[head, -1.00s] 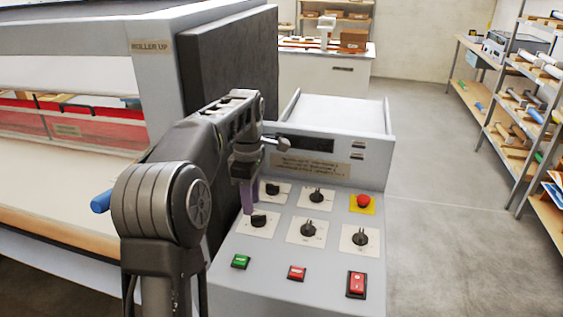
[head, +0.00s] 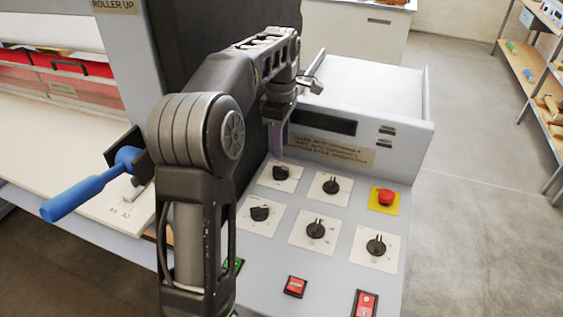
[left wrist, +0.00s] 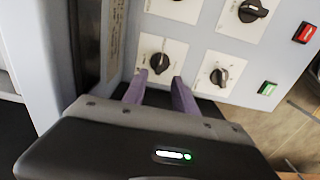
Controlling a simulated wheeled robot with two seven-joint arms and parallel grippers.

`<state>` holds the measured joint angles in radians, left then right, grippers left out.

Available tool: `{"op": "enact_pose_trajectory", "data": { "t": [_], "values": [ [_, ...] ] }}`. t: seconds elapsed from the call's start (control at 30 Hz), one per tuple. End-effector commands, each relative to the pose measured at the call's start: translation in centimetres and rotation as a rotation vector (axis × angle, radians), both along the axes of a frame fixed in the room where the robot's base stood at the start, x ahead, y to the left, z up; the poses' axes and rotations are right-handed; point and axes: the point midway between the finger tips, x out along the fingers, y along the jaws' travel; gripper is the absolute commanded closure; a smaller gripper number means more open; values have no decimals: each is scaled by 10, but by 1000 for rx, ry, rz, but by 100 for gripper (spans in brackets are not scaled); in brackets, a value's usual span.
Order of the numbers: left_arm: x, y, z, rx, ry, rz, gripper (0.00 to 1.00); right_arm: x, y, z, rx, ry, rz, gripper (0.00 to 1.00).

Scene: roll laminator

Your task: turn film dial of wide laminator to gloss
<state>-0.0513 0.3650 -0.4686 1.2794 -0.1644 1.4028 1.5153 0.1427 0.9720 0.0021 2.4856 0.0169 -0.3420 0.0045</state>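The wide laminator's grey control panel (head: 330,275) carries several black dials on white plates. The upper-left dial (head: 281,172) is just below my left gripper (head: 279,150) in the head view. In the left wrist view, my left gripper (left wrist: 160,78) has its two purple fingers apart, with that dial (left wrist: 160,63) showing just past and between the tips. I cannot tell whether they touch it. The lower-left dial (head: 260,213), upper-middle dial (head: 331,186), lower-middle dial (head: 316,230) and right dial (head: 376,246) stand clear. Dial labels are too small to read. My right gripper is out of view.
A red emergency button (head: 386,197) on yellow sits at the panel's right. A red button (head: 295,286) and red rocker switch (head: 366,304) are along the front. A blue handle (head: 90,191) sticks out at left. A dark upright side (head: 190,60) stands behind my arm.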

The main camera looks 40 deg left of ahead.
Motion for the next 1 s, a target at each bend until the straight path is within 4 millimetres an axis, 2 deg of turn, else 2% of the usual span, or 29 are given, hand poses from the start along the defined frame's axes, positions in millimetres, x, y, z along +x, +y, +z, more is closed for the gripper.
{"op": "enact_pose_trajectory", "data": {
  "t": [0.17, 0.6, 0.73, 0.97, 1.0],
  "values": [
    [0, 0, -10, -1, 2, 0, 66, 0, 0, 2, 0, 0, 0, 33],
    [0, 0, -70, -1, 3, 0, 66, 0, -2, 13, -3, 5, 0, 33],
    [0, 0, -77, 0, 1, 0, 66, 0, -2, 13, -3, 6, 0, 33],
    [0, 0, -78, 0, 0, 0, 66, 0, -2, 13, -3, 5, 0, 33],
    [0, 0, -78, 0, 0, 0, 69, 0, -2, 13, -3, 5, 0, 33]
  ]
}}
